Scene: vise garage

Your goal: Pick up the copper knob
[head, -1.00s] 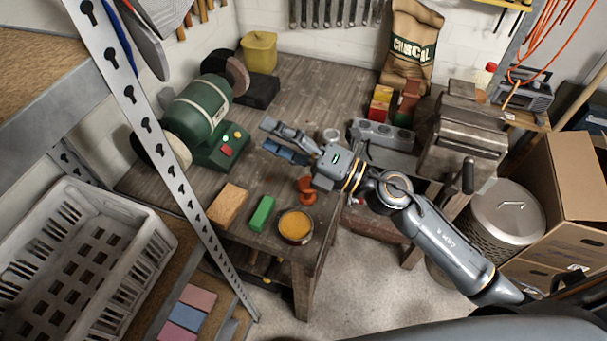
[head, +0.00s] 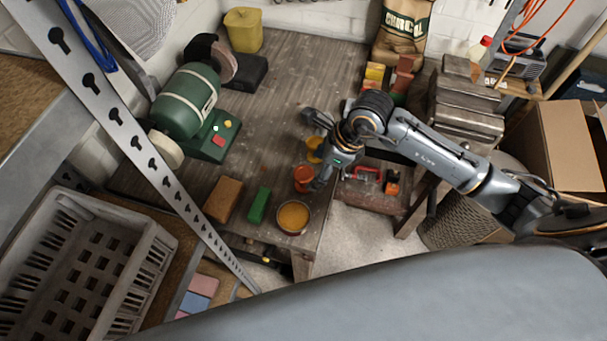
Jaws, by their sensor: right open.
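An orange-red, knob-shaped piece (head: 303,178), which looks like the copper knob, stands on the wooden bench near its front right edge. A yellow-gold piece (head: 314,148) stands just behind it, partly covered by my gripper. My right gripper (head: 316,150) is open, its fingers spread around the area of the yellow-gold piece, with the lower finger close to the right side of the orange-red knob. I cannot tell whether it touches either. It holds nothing that I can see. My left gripper is not in view.
A round tin with orange contents (head: 293,217), a green block (head: 259,205) and a brown block (head: 223,199) sit nearby. A green bench grinder (head: 186,103) stands left. A perforated upright (head: 133,147) crosses in front. The bench's middle (head: 270,110) is clear.

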